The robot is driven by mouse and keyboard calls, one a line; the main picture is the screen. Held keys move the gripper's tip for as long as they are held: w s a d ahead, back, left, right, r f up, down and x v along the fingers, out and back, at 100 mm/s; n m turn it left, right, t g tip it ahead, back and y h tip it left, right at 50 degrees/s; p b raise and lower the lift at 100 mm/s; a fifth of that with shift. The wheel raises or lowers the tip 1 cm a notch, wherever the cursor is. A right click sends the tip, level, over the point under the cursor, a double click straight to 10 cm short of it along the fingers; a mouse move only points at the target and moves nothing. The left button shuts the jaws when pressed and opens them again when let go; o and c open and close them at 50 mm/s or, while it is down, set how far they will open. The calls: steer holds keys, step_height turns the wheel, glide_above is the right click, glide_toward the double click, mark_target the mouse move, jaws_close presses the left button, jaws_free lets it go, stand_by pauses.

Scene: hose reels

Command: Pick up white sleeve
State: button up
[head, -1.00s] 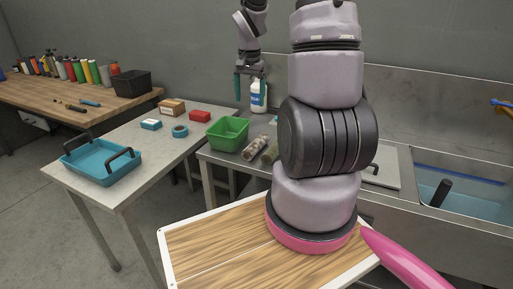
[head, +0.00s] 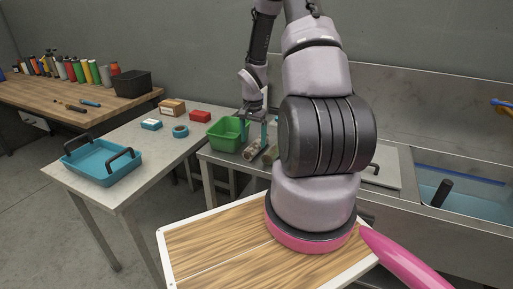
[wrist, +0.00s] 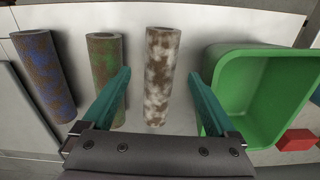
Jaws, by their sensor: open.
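A green bin (wrist: 208,75) stands close to the right finger. A red block (wrist: 296,140) is right of the bin. In the head view, a blue tray (head: 75,170) sits on the left table and a sink (head: 455,205) is at the right.

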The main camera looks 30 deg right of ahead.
mark_target(253, 145)
steer(key=shift+f, duration=1.6)
jaws_close()
